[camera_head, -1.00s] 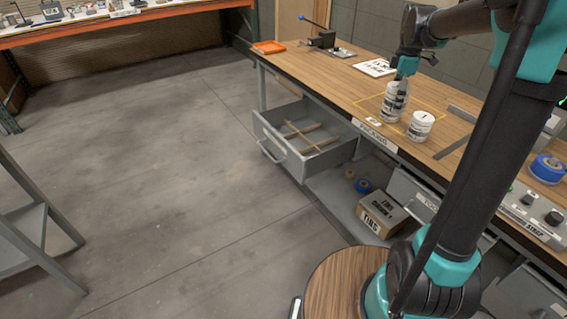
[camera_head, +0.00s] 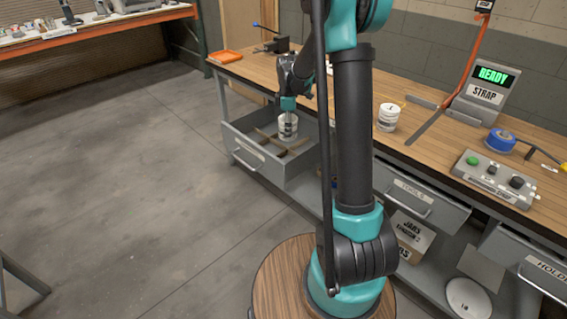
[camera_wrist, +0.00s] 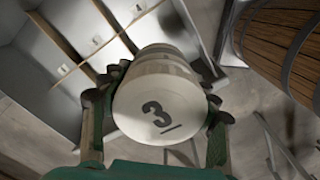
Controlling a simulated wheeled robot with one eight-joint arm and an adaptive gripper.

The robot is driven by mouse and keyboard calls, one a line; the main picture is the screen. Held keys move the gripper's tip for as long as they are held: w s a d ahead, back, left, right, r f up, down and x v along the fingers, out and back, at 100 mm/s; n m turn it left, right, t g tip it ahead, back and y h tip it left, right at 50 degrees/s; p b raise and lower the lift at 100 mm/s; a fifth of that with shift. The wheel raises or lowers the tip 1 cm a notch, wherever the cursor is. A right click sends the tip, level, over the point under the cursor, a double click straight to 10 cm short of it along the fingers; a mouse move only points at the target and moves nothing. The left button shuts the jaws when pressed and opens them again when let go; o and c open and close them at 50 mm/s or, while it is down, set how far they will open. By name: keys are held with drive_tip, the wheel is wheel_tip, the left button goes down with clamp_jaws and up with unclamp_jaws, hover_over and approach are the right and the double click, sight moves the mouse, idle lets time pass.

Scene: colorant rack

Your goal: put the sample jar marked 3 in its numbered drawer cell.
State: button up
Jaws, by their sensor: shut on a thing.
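The sample jar marked 3 (camera_wrist: 162,112) is white with a black 3 on its lid. My gripper (camera_wrist: 158,90) is shut around the jar's sides in the wrist view. In the head view my gripper (camera_head: 288,108) holds the jar (camera_head: 288,128) upright at the open drawer, in line with its far part. I cannot tell how high above the drawer floor the jar is. The grey drawer (camera_head: 232,143) has crossed wooden dividers (camera_head: 268,142) forming cells. In the wrist view the drawer (camera_wrist: 45,85) lies at the upper left, with small pale cell tags whose numbers I cannot read.
Another white jar (camera_head: 388,117) stands on the wooden bench (camera_head: 430,150). An orange tray (camera_head: 226,57) and a dark clamp-like tool lie at the bench's far end. A control box (camera_head: 494,178) and blue tape (camera_head: 500,141) are at right. The floor left of the drawer is clear.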

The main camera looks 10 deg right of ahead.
wheel_tip(320, 180, down, 16)
drive_tip(key=shift+r, duration=0.1)
idle(0.4)
drive_tip(key=o, duration=1.3)
